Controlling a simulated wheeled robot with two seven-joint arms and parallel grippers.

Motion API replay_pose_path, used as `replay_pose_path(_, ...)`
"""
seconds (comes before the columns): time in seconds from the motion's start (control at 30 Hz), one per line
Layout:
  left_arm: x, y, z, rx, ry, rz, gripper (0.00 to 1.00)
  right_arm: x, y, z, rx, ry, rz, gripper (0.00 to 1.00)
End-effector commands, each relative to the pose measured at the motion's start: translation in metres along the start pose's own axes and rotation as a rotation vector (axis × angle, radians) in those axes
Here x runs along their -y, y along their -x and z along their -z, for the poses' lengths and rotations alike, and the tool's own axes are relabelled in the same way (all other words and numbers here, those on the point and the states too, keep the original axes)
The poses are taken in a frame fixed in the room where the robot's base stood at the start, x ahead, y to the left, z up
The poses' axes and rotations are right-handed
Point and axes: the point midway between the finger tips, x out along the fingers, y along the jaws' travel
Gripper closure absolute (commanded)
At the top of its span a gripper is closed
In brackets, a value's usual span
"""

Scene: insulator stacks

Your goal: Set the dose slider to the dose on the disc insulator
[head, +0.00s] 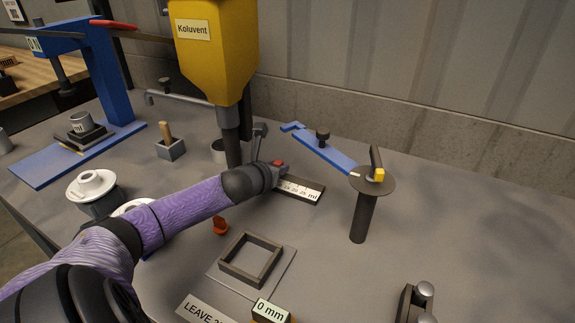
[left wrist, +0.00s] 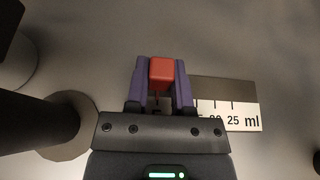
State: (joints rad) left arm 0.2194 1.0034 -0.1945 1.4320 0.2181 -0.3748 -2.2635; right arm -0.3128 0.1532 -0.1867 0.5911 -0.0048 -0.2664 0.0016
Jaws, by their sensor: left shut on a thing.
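My left gripper (left wrist: 160,85) is shut on the red dose slider (left wrist: 162,72), with a purple finger on each side of it. In the head view the red slider (head: 279,162) shows at the end of my left arm, by the ml scale (head: 305,190). The wrist view shows the scale (left wrist: 228,116) to the right of the fingers, with 20, 25 and ml readable; its lower marks are hidden by the gripper. A white disc insulator (head: 90,185) sits on a dark block at the left; I cannot read a dose on it. My right gripper is not in view.
A yellow Koluvent hopper (head: 215,55) with a dark spout stands behind my left arm. A post with a round plate (head: 372,182) and blue lever stands right of the scale. A square frame (head: 251,261) lies in front. A blue press (head: 105,75) is at left.

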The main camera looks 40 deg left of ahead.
Motion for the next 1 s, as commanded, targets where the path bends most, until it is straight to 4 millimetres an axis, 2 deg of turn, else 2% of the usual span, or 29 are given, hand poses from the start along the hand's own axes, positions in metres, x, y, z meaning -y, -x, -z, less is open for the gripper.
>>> replay_pose_path(0.23, -0.004, 0.000, 0.000, -0.003, -0.001, -0.009, 1.00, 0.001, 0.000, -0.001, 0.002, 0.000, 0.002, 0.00)
replay_pose_path(0.27, -0.004, 0.000, 0.000, -0.003, -0.001, -0.010, 0.69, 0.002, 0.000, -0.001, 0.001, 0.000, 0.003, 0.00)
replay_pose_path(0.4, -0.004, 0.000, 0.000, -0.002, -0.001, -0.009, 0.39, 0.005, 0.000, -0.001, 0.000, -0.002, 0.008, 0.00)
replay_pose_path(0.43, -0.004, 0.000, 0.000, -0.002, -0.001, -0.009, 0.35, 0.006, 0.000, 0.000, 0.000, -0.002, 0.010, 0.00)
replay_pose_path(0.77, -0.002, 0.004, -0.001, -0.002, 0.000, -0.005, 0.35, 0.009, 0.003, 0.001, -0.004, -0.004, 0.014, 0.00)
replay_pose_path(0.87, -0.002, 0.015, -0.003, -0.003, -0.001, -0.004, 0.35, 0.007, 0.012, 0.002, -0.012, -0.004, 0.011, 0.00)
replay_pose_path(1.0, -0.002, 0.040, -0.005, -0.003, 0.000, -0.004, 0.35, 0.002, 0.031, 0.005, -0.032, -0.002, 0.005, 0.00)
